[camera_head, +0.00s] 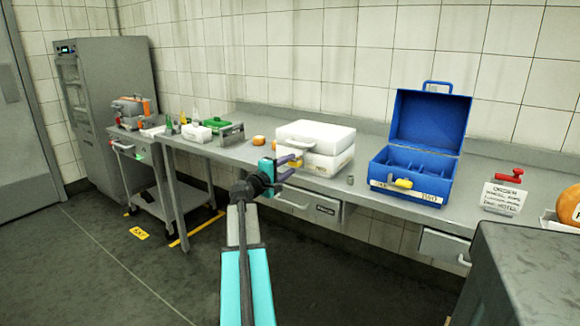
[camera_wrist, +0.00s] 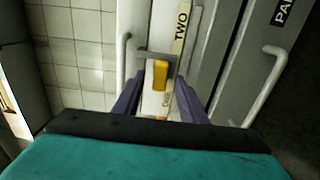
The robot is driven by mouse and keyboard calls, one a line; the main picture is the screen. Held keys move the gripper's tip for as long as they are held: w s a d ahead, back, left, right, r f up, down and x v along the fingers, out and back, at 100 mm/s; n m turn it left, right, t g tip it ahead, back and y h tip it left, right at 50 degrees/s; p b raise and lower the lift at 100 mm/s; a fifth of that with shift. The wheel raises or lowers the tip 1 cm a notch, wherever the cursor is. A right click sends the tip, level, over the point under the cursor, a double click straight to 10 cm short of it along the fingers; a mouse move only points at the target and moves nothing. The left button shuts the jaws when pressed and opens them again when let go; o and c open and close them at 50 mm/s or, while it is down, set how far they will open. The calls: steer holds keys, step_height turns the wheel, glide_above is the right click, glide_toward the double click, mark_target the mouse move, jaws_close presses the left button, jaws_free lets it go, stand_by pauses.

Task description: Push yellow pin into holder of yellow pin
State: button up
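In the wrist view a yellow pin (camera_wrist: 160,73) sits at a grey bracket (camera_wrist: 148,54) on the front of the white case. I take this bracket for its holder; how deep the pin sits is unclear. In the head view the pin shows as a small yellow spot (camera_head: 292,164) beside my fingers. My gripper (camera_head: 295,167) is in front of the white case (camera_head: 325,142). In the wrist view my gripper (camera_wrist: 160,98) has its two purple fingers spread apart, with the pin ahead between them. No contact with the pin is visible.
The white case stands on a long grey counter (camera_head: 250,152) above drawers with handles (camera_head: 293,201). An open blue case (camera_head: 420,150) with a yellow latch piece (camera_head: 403,183) stands to the right. A dark block (camera_head: 530,270) fills the lower right.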

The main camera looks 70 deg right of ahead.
steer(key=v, duration=1.3)
stand_by(0.8)
